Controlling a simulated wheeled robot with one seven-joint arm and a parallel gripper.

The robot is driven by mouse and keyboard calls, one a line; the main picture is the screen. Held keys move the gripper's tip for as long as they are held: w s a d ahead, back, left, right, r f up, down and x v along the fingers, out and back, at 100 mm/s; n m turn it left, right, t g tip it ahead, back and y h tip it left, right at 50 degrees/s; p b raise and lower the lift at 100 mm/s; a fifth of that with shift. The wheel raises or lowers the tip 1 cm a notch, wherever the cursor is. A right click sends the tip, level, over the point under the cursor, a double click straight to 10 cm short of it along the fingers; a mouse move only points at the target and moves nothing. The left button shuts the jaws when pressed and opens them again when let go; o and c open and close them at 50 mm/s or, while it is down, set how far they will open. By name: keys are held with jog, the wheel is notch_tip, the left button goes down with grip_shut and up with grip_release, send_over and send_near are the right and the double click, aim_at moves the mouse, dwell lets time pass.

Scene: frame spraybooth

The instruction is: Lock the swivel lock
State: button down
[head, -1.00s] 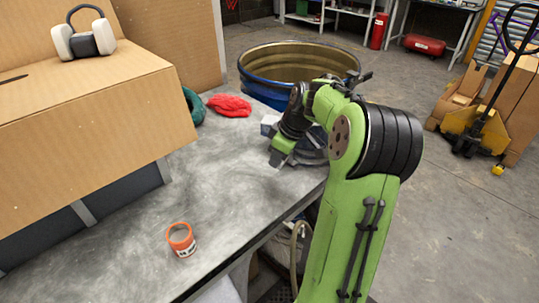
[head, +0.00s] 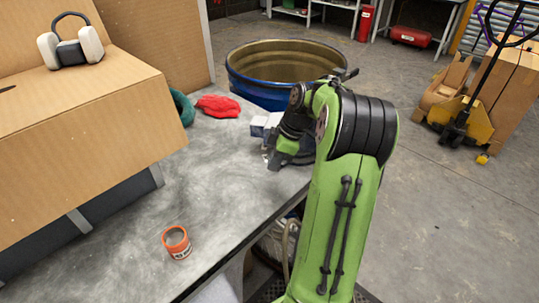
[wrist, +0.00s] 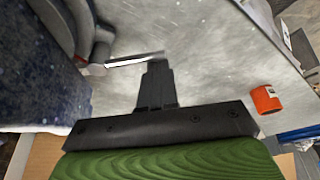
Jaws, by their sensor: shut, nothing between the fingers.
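A blue-grey bench vise (head: 259,125) stands at the far corner of the bench, largely hidden behind my arm in the head view. In the wrist view its dark round body (wrist: 66,28) fills the upper left. A thin metal lever (wrist: 130,60) with a rounded end reaches right from it; I take this to be the swivel lock. My gripper (wrist: 156,66) is shut and empty, its fingertips close to the lever's outer end. I cannot tell whether they touch. In the head view my gripper (head: 272,163) is low over the bench beside the vise.
An orange-red cup (head: 177,242) stands on the near bench (head: 130,215). A red cloth (head: 218,106) lies at the back. A cardboard box (head: 80,115) with ear defenders (head: 70,48) is at left. A blue drum (head: 285,75) stands beyond the bench. The middle of the bench is clear.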

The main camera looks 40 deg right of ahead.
jog(key=n, duration=0.1)
jog(key=s+d+n+g+p, duration=0.1)
jog(key=n, duration=0.1)
jog(key=d+n+p, duration=0.1)
jog(key=shift+s+n+y, duration=0.3)
jog(key=shift+s+y, duration=0.1)
jog(key=shift+s+d, duration=0.15)
jog(key=shift+d+p, duration=0.15)
jog(key=shift+p, duration=0.15)
